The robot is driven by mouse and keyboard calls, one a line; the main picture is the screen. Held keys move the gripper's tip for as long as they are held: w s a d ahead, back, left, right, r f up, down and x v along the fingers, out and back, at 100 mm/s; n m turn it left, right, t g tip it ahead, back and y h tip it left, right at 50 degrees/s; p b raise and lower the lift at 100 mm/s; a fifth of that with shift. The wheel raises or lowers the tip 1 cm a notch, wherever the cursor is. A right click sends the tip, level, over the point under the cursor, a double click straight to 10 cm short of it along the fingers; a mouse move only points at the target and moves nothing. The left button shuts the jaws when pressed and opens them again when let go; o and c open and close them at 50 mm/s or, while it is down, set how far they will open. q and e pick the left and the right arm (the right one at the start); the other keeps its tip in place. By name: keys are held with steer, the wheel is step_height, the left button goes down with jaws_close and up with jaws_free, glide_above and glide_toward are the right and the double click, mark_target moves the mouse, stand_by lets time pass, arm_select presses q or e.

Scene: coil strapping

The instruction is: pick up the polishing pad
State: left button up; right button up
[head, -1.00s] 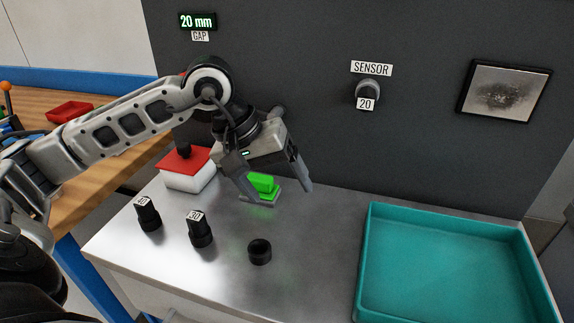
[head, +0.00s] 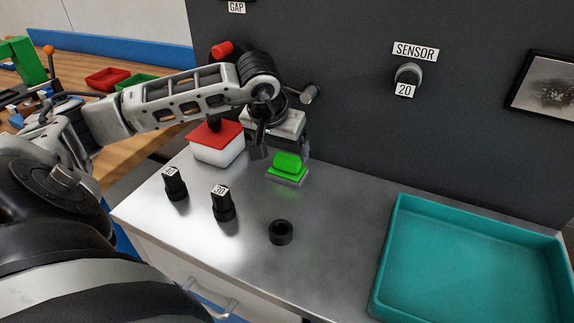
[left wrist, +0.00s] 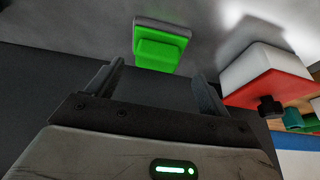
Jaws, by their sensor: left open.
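The polishing pad, a bright green block with a raised grip on a thin grey base (head: 287,166), lies on the metal bench near the dark back panel. It also shows in the left wrist view (left wrist: 160,47), beyond the fingertips and roughly between their lines. My left gripper (head: 281,148) is open and empty, just above and behind the pad. Its two fingers also show in the left wrist view (left wrist: 157,80), apart from the pad. My right gripper is in neither view.
A white box with a red top and black knob (head: 217,150) stands close left of the pad. Two labelled black plugs (head: 222,204) and a black ring (head: 281,232) stand in front. A teal tray (head: 391,250) is at right. The bench between ring and tray is clear.

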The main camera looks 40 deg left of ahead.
mark_target(288, 156)
arm_select(q)
steer(key=x, duration=0.4)
steer(key=shift+d+p, duration=0.25)
steer(key=shift+p, duration=0.1)
steer(key=shift+w+a+f, duration=0.1)
steer(key=shift+w+f, duration=0.1)
steer(key=shift+f, duration=0.2)
steer(key=c, duration=0.7)
steer(key=shift+c, duration=0.2)
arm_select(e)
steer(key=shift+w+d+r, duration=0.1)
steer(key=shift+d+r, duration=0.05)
arm_select(q)
steer(key=shift+r, duration=0.15)
steer(key=shift+r, duration=0.2)
step_height(288, 156, up, 2)
steer(key=shift+r+b, duration=0.15)
steer(key=shift+b, duration=0.3)
steer(key=s+d+r+b, duration=0.2)
steer(key=s+r+b, duration=0.2)
steer(key=s+r, duration=0.6)
steer(key=s, duration=0.4)
steer(key=shift+d, duration=0.3)
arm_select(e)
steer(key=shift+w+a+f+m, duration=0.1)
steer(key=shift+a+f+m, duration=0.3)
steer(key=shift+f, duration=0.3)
